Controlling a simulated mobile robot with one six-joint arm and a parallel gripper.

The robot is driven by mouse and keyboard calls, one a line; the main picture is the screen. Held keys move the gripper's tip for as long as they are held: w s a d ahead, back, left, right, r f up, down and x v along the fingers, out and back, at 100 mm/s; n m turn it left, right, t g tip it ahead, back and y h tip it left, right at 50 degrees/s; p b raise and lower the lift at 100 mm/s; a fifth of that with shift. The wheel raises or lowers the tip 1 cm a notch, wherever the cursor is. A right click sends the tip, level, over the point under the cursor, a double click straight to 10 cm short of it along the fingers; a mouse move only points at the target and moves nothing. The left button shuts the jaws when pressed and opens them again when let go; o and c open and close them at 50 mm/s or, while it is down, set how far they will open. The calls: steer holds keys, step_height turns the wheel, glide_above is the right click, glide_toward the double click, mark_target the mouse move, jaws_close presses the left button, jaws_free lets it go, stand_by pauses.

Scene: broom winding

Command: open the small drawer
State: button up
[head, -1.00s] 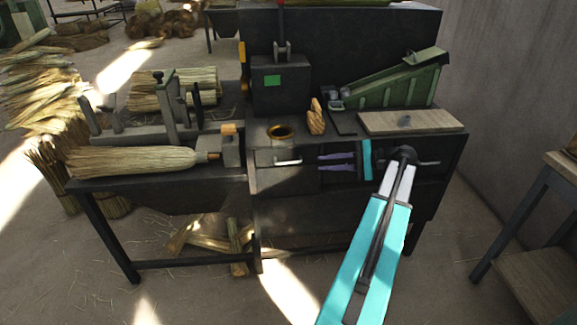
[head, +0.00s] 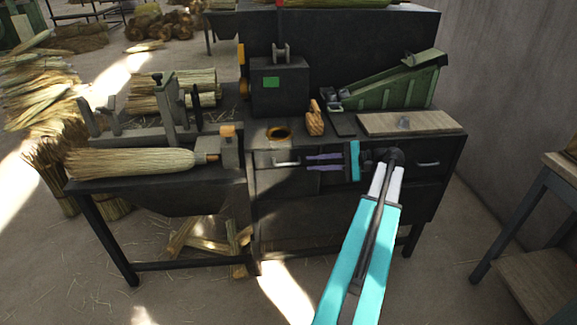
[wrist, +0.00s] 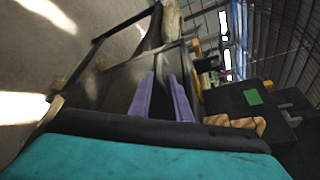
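The bench front has a drawer with a pale bar handle (head: 286,163) on the left. A second drawer with a similar handle (head: 427,163) is on the right, partly behind my arm. Both look closed. The left front looks narrower, but my arm hides part of the right one. My gripper (head: 308,162) is in front of the bench, its two purple fingers pointing left toward the left handle. The fingers are apart with nothing between them, and their tips stop short of that handle. In the wrist view my gripper (wrist: 160,78) also shows open and empty; no handle can be made out there.
A broom head (head: 135,161) lies on the left table. A wooden stand (head: 530,240) is at right.

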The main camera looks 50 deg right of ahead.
mark_target(293, 164)
steer(key=x, duration=0.9)
steer(key=shift+w+a+f, duration=0.1)
steer(key=shift+w+a, duration=0.15)
steer(key=shift+w, duration=0.05)
jaws_close()
